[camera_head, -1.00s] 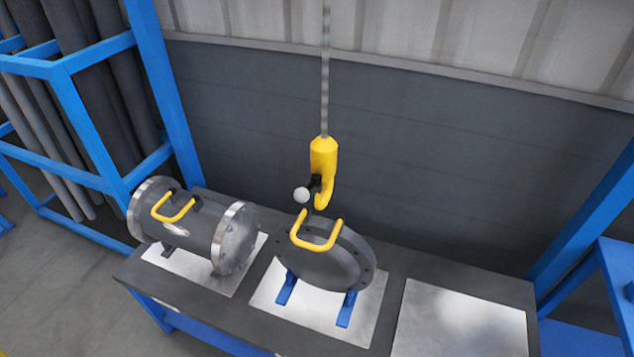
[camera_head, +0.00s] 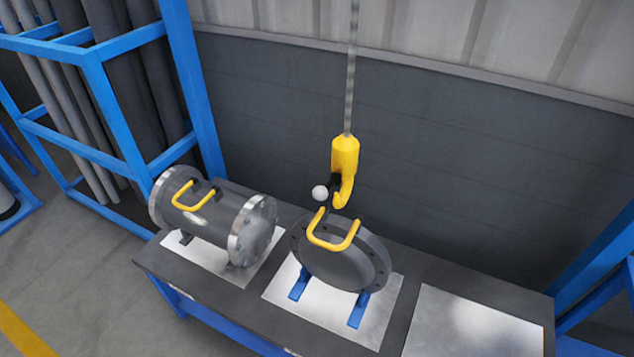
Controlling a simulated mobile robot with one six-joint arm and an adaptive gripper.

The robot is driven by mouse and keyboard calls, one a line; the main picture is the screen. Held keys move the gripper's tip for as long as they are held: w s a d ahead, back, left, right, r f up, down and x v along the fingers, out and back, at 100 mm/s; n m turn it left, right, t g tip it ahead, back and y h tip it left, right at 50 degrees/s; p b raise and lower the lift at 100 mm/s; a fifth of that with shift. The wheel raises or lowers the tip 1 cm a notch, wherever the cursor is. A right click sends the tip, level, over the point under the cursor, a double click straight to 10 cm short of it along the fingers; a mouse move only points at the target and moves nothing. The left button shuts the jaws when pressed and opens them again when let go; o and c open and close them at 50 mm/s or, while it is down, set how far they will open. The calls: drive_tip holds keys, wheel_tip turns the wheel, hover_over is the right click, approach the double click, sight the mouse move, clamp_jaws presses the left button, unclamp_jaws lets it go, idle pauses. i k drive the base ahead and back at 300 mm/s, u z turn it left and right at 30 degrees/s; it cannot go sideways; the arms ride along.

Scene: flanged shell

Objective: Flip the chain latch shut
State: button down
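A yellow hook (camera_head: 344,165) hangs on a grey chain (camera_head: 351,70) above the bench. A dark latch piece with a pale round knob (camera_head: 320,193) sticks out on the hook's left side. I cannot tell from this view whether the latch closes the hook's mouth. Below the hook, a grey round flange plate (camera_head: 345,262) stands upright on blue supports. A yellow handle (camera_head: 332,236) arches on its top, just under the hook and seemingly apart from it. My gripper is not in view.
A grey flanged cylindrical shell (camera_head: 215,218) with a yellow handle lies on the bench (camera_head: 200,276) at left. A bare metal plate (camera_head: 470,325) lies at right. A blue rack (camera_head: 110,110) with dark pipes stands at far left. A dark wall is behind.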

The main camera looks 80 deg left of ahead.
sight(320, 193)
drive_tip(key=u, duration=0.05)
drive_tip(key=k, duration=1.65)
drive_tip(key=u, duration=1.6)
drive_tip(key=i, duration=0.95)
drive_tip(key=u, duration=0.1)
